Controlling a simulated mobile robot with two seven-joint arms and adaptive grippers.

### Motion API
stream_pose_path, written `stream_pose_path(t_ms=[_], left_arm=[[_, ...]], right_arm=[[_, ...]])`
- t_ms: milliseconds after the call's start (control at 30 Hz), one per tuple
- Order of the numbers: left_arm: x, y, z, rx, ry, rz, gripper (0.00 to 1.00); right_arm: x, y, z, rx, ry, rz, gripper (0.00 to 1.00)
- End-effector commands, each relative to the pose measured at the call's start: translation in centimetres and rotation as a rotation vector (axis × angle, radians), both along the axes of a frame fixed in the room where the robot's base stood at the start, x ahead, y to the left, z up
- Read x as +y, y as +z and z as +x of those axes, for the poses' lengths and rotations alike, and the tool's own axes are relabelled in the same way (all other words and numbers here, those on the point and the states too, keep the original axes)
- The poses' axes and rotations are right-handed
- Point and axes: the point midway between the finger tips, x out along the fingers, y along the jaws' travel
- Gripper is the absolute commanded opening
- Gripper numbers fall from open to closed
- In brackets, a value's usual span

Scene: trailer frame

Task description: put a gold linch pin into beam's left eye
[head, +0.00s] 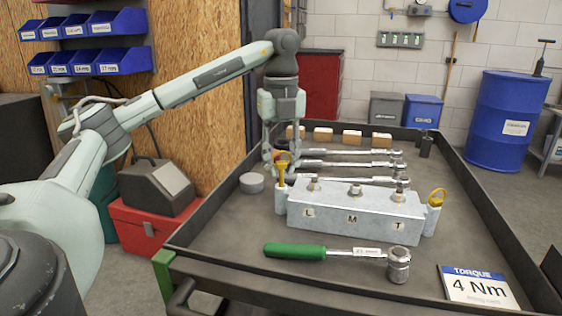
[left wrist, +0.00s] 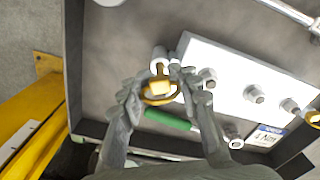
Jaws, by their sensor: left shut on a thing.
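My left gripper (head: 281,162) is over that eye, shut on a gold linch pin (head: 282,175). In the left wrist view the pin's ring (left wrist: 158,98) is between the fingers and its shank points at the left eye (left wrist: 160,54). I cannot tell how deep the shank is. Another gold pin (head: 437,196) stands in the right eye (head: 431,220). My right gripper is not in view.
A green-handled wrench (head: 295,251) lies in front of the beam. Silver wrenches (head: 350,165) and wooden blocks (head: 323,134) lie behind it. A grey disc (head: 252,183) is at the left. A torque card (head: 478,288) is at the front right. The tray has a raised rim (head: 215,205).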

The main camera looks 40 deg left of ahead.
Motion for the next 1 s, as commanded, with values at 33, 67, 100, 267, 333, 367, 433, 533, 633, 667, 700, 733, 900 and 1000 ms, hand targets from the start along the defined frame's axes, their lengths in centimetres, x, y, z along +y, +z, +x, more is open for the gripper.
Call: stream_pose_path(t_ms=[33,67,100,267,333,367,433,533,633,667,700,733,900,1000], left_arm=[[0.0,-0.3,0.0,0.000,0.000,0.000,0.07],[0.0,-0.4,0.0,0.000,0.000,0.000,0.07],[0.0,-0.5,0.0,0.000,0.000,0.000,0.07],[0.0,-1.1,0.0,0.000,0.000,0.000,0.07],[0.0,-1.4,0.0,0.001,0.000,0.001,0.07],[0.0,-1.5,0.0,0.001,0.000,0.001,0.07],[0.0,-1.7,0.0,0.001,0.000,0.001,0.07],[0.0,-2.1,0.0,0.001,0.000,0.001,0.07],[0.0,-2.4,0.0,0.000,0.000,0.000,0.07],[0.0,-2.5,0.0,0.000,0.000,0.000,0.07],[0.0,-2.6,0.0,0.000,0.000,0.000,0.07],[0.0,-2.7,0.0,0.000,0.000,0.000,0.07],[0.0,-2.7,0.0,0.000,0.000,0.000,0.45],[0.0,-2.7,0.0,0.000,0.000,0.000,0.57]], right_arm=[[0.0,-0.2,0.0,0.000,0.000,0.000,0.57],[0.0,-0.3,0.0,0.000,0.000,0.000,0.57],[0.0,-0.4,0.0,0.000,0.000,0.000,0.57],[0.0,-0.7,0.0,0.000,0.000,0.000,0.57],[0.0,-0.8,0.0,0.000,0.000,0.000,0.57],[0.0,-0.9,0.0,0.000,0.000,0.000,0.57],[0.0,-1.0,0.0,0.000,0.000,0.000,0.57],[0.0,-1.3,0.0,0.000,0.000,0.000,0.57],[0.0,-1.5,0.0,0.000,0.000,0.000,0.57],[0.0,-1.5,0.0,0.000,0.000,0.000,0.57],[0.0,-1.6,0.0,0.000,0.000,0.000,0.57],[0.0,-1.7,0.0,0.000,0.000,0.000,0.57],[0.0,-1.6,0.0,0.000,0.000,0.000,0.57],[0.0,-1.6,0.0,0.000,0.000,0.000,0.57]])
